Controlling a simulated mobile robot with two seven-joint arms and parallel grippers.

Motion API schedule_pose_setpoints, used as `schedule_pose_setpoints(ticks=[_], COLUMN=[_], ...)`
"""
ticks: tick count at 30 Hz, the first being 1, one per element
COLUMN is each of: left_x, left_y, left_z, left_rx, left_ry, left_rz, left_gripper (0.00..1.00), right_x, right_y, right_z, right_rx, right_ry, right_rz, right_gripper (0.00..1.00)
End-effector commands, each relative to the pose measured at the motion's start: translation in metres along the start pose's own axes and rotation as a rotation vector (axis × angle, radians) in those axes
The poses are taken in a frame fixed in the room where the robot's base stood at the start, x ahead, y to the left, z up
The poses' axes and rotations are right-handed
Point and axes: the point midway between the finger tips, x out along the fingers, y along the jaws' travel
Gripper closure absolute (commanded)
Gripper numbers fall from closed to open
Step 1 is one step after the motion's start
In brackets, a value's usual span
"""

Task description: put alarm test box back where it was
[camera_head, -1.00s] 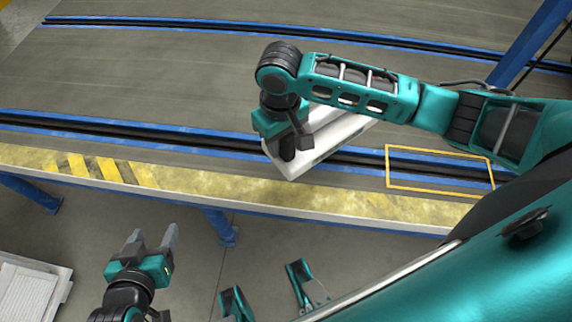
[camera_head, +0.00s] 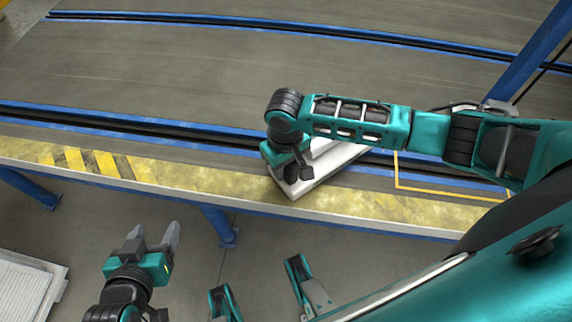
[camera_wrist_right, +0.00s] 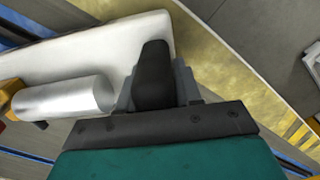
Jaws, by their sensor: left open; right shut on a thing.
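The alarm test box appears as a white box (camera_head: 330,167) in the head view, partly hidden under my right arm. My right gripper (camera_head: 292,174) is shut on its near-left end, over the yellow worn strip at the table's front edge. In the right wrist view the white box (camera_wrist_right: 105,48) lies beyond the shut gripper (camera_wrist_right: 155,75), with a silver cylinder (camera_wrist_right: 65,98) on it. I cannot tell whether the box touches the surface. My left gripper (camera_head: 153,245) is open and empty, over the floor in front of the table.
A yellow rectangular outline (camera_head: 440,191) is on the table right of the box, partly covered by my arm. Blue rails (camera_head: 120,118) run along the table. A blue post (camera_head: 540,50) stands at the right. A pale ribbed panel (camera_head: 25,290) is at lower left.

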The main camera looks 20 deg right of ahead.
Motion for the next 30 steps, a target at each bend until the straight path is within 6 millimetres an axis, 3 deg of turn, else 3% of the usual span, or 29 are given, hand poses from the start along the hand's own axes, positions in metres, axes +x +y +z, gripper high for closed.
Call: schedule_pose_setpoints(ticks=[4, 5, 12, 22, 30], left_x=[-0.001, 0.000, 0.000, 0.000, -0.012], left_y=[0.000, 0.000, 0.002, 0.002, 0.002], left_z=[-0.001, -0.001, -0.002, -0.002, -0.020], left_rx=[-0.003, -0.003, -0.011, -0.011, -0.008], left_ry=[0.001, 0.001, 0.004, 0.006, 0.005], left_rz=[0.000, 0.000, -0.001, -0.001, 0.000], left_gripper=[0.36, 0.36, 0.36, 0.36, 0.36], right_x=[0.002, 0.003, 0.002, -0.002, -0.053], right_y=[0.000, 0.000, 0.000, 0.001, 0.000], right_z=[0.000, 0.000, 0.000, 0.000, -0.001], right_rx=[0.001, 0.001, 0.001, 0.001, 0.001], right_ry=[0.001, 0.000, 0.000, 0.001, 0.003], right_rz=[0.000, -0.001, 0.000, 0.001, -0.001], right_gripper=[1.00, 0.65, 0.42, 0.40, 0.40])
